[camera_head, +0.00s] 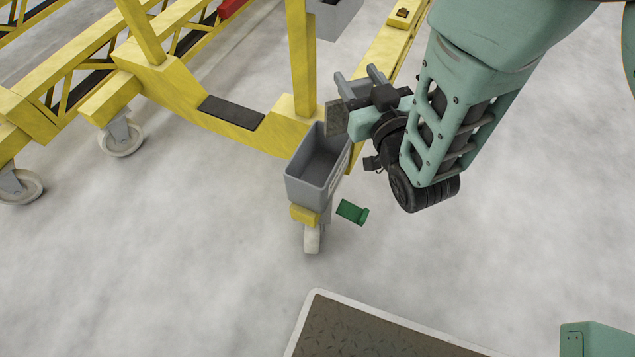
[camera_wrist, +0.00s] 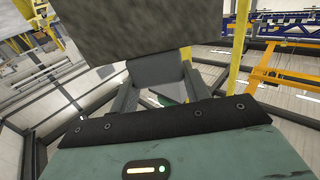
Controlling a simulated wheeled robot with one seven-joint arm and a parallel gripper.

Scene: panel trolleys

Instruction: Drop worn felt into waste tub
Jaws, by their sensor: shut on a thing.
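My gripper (camera_head: 357,90) is shut on the worn felt (camera_head: 336,118), a flat grey-brown piece. The felt hangs at the far right rim of the waste tub (camera_head: 318,170) in the head view. I cannot tell if it is over the opening or touches the rim. The tub is grey, open-topped and fixed at the corner of the yellow trolley; its visible inside looks empty. In the wrist view the felt (camera_wrist: 140,28) fills the top middle, beyond my jaws (camera_wrist: 158,98), and hides much behind it.
A yellow trolley (camera_head: 215,135) on castors carries a dark pad (camera_head: 232,111). A green piece (camera_head: 352,212) lies low beside the tub. A second grey box (camera_head: 335,15) is at the top. A tread-plated platform (camera_head: 375,335) is at the bottom. Floor between is clear.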

